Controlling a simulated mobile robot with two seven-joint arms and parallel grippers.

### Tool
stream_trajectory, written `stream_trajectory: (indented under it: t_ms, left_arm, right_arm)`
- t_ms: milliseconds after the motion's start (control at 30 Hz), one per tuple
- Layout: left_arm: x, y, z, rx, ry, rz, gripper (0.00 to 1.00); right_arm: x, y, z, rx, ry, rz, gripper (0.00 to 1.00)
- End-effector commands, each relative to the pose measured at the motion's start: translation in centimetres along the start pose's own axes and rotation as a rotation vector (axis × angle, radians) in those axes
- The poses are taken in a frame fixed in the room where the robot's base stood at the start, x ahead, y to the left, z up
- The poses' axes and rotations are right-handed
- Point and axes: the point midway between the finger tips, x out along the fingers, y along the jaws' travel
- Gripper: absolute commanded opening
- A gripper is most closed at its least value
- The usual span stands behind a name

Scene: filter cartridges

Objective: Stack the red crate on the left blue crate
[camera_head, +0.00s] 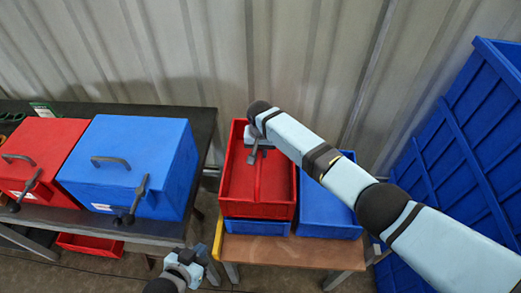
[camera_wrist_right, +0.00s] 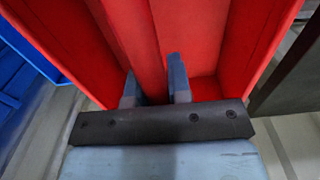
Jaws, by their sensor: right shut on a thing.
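The red crate (camera_head: 238,188) is an open bin with a central divider, directly above the left blue crate (camera_head: 257,228) on a small wooden table. Only the blue crate's front lower edge shows; I cannot tell whether the two touch. My right gripper (camera_head: 257,151) is shut on the red crate's divider near its far end. In the right wrist view the fingers (camera_wrist_right: 154,88) sit on both sides of the divider, with red walls (camera_wrist_right: 245,40) around. My left gripper (camera_head: 183,267) is low at the bottom, away from the crates, holding nothing visible; its jaw opening is unclear.
The right blue crate (camera_head: 327,212) stands close beside, partly behind my right arm. The small table (camera_head: 290,252) has bare wood in front. A dark bench (camera_head: 203,125) at left holds a red box (camera_head: 45,143) and a blue box (camera_head: 140,140). A large blue container (camera_head: 465,140) stands at right.

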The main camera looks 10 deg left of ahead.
Motion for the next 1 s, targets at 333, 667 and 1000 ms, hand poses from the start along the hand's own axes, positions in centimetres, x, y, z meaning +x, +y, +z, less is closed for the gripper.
stream_trajectory:
  t_ms: [333,667,1000]
  left_arm:
    - [0.3,0.0,0.5,0.0,0.0,0.0,0.0]
    - [0.6,0.0,0.9,0.0,0.0,0.0,0.0]
    - [0.9,0.0,1.4,-0.001,-0.001,0.0,0.0]
  right_arm:
    - [0.8,-0.1,0.0,-0.001,0.001,-0.001,0.0]
    - [1.5,-0.1,0.0,-0.001,0.001,-0.001,0.0]
    - [2.3,-0.1,0.0,-0.001,0.001,-0.001,0.0]
